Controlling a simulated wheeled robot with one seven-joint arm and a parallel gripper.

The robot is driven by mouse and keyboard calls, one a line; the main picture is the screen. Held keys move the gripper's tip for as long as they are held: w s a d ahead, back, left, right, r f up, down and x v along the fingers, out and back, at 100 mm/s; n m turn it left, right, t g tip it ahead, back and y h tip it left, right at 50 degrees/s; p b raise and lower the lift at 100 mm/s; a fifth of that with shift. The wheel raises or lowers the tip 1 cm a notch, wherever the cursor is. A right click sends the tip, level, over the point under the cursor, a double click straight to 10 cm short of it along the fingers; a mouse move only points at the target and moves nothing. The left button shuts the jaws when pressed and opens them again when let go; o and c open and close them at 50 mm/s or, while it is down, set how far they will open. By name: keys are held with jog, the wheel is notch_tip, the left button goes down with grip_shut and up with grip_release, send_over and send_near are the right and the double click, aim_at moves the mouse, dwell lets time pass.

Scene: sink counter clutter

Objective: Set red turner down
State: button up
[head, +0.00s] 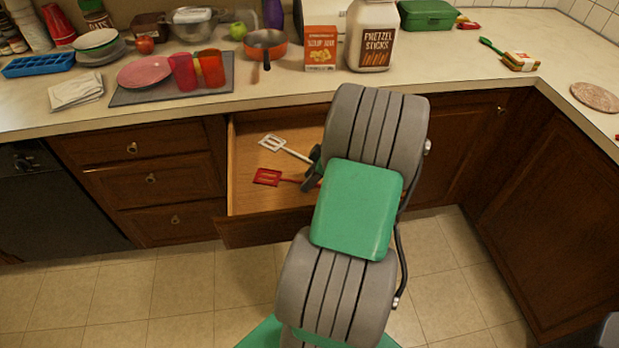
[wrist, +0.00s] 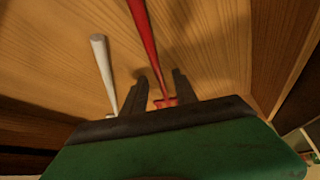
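The red turner (head: 267,177) is in the open drawer, its slotted head to the left in the head view. Its red handle (wrist: 146,35) runs between the two dark fingers of my gripper (wrist: 160,78) in the wrist view. The fingers are apart, with a gap showing on each side of the handle. The turner appears to lie on the drawer's wooden floor. In the head view, my gripper (head: 311,177) is low in the drawer and partly hidden by my arm. A white turner (head: 274,143) lies beside the red one; its handle (wrist: 101,65) shows in the wrist view.
The open drawer (head: 272,226) has wooden walls around my gripper. The counter (head: 270,92) above holds a soup box (head: 320,48), a pretzel jar (head: 372,38), an orange pan (head: 265,47) and red cups (head: 197,70). The drawer's left floor area is clear.

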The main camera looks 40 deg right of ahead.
jog(key=shift+r, duration=0.35)
jog(key=v, duration=1.2)
jog(key=w+a+m, duration=0.1)
jog(key=a, duration=0.7)
jog(key=w+a+r+m+g+h, duration=0.1)
jog(key=a, duration=0.8)
jog(key=w+a+m+g+h, duration=0.1)
jog(key=a+m, duration=0.1)
jog(key=a, duration=0.7)
jog(key=shift+w+a+r+p, duration=0.25)
jog(key=shift+w+r+p, duration=0.05)
jog(key=shift+w+p, duration=0.05)
jog(key=s+a+f+m+h, duration=0.1)
jog(key=s+a+m, duration=0.1)
jog(key=s+a, duration=0.2)
jog(key=shift+s+a, duration=0.25)
jog(key=shift+a, duration=0.25)
jog(key=shift+d+m, duration=0.15)
jog(key=shift+m, duration=0.15)
